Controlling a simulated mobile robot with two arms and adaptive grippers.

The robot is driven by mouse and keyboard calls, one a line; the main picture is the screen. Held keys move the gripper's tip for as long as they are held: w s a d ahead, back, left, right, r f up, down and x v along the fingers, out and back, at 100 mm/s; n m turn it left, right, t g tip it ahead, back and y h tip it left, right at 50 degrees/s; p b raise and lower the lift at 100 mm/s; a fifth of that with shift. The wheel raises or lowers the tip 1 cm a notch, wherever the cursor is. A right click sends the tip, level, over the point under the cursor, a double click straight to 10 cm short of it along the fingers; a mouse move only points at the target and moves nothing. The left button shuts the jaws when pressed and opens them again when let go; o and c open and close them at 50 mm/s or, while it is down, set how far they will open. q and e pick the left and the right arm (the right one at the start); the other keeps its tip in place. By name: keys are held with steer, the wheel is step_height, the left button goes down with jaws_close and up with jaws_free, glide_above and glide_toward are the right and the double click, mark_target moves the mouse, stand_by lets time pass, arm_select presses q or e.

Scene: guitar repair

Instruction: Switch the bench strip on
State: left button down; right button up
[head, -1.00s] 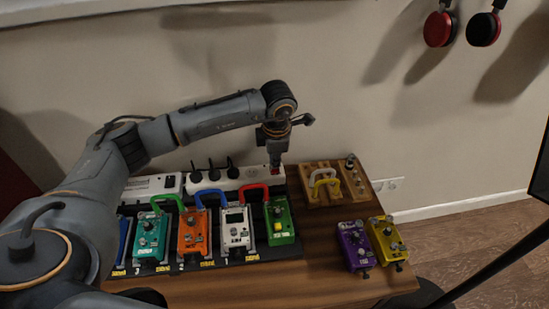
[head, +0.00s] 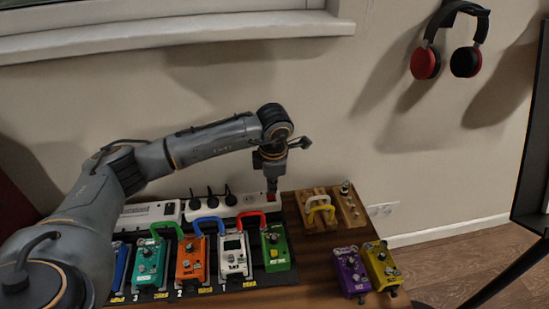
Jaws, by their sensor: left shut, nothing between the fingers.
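The bench strip (head: 232,207) is a white power strip lying along the back of the bench against the wall. Black plugs (head: 213,199) sit in several of its sockets. A red switch (head: 271,197) shows at its right end. My left gripper (head: 271,187) is shut and empty, pointing straight down at the red switch. Its fingertips are at or just above the switch; I cannot tell whether they touch. The gripper partly hides the switch, so its on or off position cannot be seen. My right gripper is not in view.
A pedalboard with teal (head: 149,262), orange (head: 192,260), white (head: 234,257) and green (head: 275,247) pedals lies in front of the strip. Purple (head: 351,271) and yellow (head: 382,264) pedals stand at right. Headphones (head: 447,60) hang on the wall.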

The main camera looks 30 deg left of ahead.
arm_select(q)
step_height(320, 180, up, 10)
steer(key=s, duration=0.1)
steer(key=shift+d+r+p, duration=0.25)
steer(key=shift+d+p, duration=0.2)
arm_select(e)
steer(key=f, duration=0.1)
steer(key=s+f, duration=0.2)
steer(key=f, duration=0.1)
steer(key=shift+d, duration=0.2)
arm_select(q)
steer(key=shift+s, duration=0.1)
